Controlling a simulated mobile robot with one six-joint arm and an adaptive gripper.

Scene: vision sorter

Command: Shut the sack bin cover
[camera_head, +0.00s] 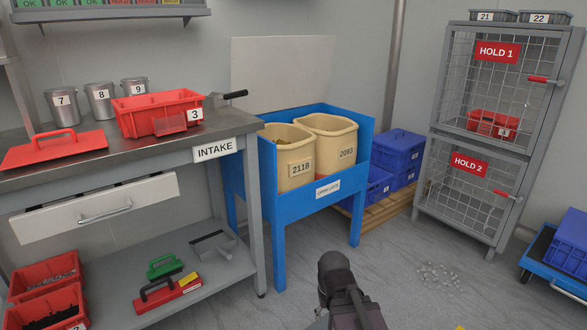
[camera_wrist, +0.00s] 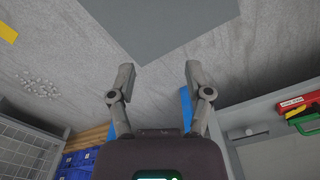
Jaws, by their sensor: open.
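The sack bin is a blue stand (camera_head: 290,207) right of the intake bench. It holds two beige tubs, marked 2118 (camera_head: 287,182) and 2093 (camera_head: 347,158), with their tops uncovered. A pale flat panel (camera_head: 282,72) stands upright behind it and looks like its raised cover; I cannot see a hinge. My gripper (camera_wrist: 158,73) is open and empty in the wrist view, with grey floor beyond its fingers. In the head view only a dark part of my arm shows, low in front of the stand and to its right; the fingertips cannot be made out.
The intake bench (camera_head: 220,152) stands close on the left with a red crate (camera_head: 150,118), and a dark handle (camera_head: 232,95) juts toward the stand. Blue crates (camera_head: 400,145) and the wire cage (camera_head: 475,150) are at right. Small grey pieces (camera_head: 440,275) litter otherwise open floor.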

